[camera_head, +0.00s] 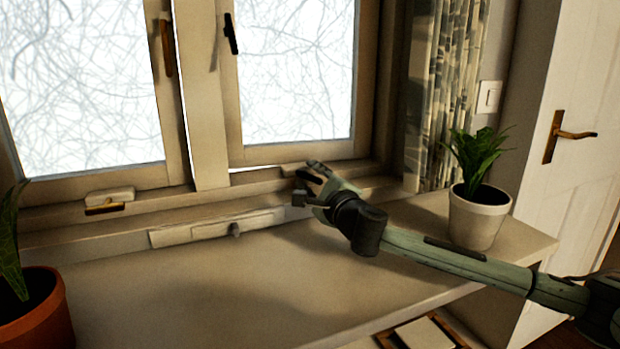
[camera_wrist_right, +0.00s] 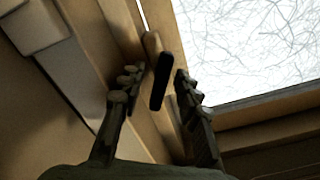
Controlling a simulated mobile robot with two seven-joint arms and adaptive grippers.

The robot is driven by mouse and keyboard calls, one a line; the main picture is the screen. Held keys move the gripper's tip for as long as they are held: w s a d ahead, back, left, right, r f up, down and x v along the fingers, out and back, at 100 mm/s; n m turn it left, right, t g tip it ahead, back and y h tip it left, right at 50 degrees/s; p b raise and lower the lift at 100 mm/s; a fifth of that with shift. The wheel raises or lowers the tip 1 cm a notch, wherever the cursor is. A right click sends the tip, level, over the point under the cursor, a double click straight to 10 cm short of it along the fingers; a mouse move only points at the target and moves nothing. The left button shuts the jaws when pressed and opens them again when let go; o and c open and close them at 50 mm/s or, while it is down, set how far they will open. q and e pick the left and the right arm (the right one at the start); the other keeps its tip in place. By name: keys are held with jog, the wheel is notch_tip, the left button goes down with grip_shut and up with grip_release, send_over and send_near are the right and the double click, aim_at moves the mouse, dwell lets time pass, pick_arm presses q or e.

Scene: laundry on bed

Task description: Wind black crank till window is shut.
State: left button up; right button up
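The right window sash (camera_head: 292,152) stands slightly ajar, with a bright gap along its lower left edge. The black crank (camera_wrist_right: 160,88) sticks out of a pale housing on the window frame in the right wrist view. My right gripper (camera_head: 306,186) is at the sill under this sash. In the wrist view its two fingers (camera_wrist_right: 157,80) are spread, one on each side of the crank, with gaps visible. In the head view the gripper largely hides the crank. My left gripper is not in view.
A potted plant (camera_head: 477,215) stands on the counter right of my right arm. Another plant in an orange pot (camera_head: 35,315) is at the lower left. The middle counter (camera_head: 200,300) is clear.

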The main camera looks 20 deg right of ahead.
grip_shut()
dwell(0.5)
